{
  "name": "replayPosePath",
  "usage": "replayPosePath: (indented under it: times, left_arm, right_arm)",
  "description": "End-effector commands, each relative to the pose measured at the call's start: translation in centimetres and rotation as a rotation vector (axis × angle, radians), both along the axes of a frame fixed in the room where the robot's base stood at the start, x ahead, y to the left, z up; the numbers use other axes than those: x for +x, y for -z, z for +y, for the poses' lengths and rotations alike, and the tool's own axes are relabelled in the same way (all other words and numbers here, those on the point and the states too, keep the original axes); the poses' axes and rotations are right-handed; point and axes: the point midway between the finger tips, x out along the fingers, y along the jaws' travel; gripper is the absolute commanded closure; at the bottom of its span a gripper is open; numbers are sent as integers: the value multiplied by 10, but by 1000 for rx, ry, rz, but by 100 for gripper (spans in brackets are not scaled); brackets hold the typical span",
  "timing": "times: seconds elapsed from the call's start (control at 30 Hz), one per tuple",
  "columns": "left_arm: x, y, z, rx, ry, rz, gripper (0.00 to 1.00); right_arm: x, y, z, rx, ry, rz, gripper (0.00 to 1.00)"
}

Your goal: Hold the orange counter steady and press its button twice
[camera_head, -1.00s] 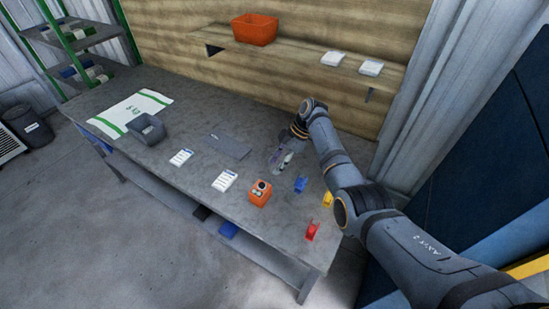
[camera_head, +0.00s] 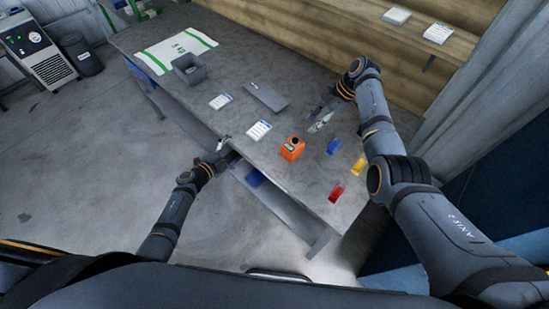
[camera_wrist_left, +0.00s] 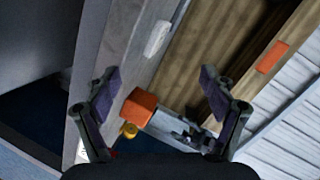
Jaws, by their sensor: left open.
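The orange counter (camera_head: 291,149) stands upright on the grey table, with a dark round part on its top. In the left wrist view an orange block (camera_wrist_left: 138,106), seemingly the counter, shows between the fingers, some way off. My left gripper (camera_head: 224,144) is open and empty at the table's front edge, left of the counter and apart from it. Its fingers (camera_wrist_left: 160,88) are spread wide in the wrist view. My right gripper (camera_head: 322,112) is above the table, behind and right of the counter, not touching it; its finger gap is unclear.
Blue (camera_head: 334,146), yellow (camera_head: 358,166) and red (camera_head: 336,193) items lie right of the counter. A shelf (camera_head: 440,58) is behind.

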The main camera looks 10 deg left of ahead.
Motion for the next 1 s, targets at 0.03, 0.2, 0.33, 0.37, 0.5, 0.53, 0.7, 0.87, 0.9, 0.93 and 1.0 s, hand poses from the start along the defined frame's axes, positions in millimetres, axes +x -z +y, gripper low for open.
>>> replayPosePath:
  times: [0.03,0.2,0.33,0.37,0.5,0.53,0.7,0.87,0.9,0.93,1.0]
  left_arm:
    - [9,-28,-22,132,126,-102,17]
    - [-16,-21,-90,731,393,-425,17]
    - [-29,-21,-124,1127,547,-656,17]
    - [-31,-22,-130,1206,577,-703,17]
    - [-39,-25,-147,1494,684,-871,17]
    - [-40,-25,-149,1538,701,-895,17]
    - [-42,-26,-155,1662,748,-965,17]
    - [-40,-25,-156,1669,750,-969,17]
    - [-37,-24,-158,1668,750,-969,17]
    - [-35,-23,-160,1668,750,-968,17]
    - [-26,-19,-166,1668,749,-969,17]
  right_arm:
    - [0,0,0,0,0,0,62]
    - [0,0,0,0,0,0,62]
    - [0,0,0,0,0,0,62]
    - [0,0,0,0,0,0,62]
    - [0,0,0,0,0,0,62]
    - [0,0,0,0,0,0,62]
    - [0,0,0,0,0,0,62]
    - [0,0,0,0,0,0,62]
    - [0,0,0,0,0,0,62]
    - [0,0,0,0,0,0,62]
    - [0,0,0,0,0,0,62]
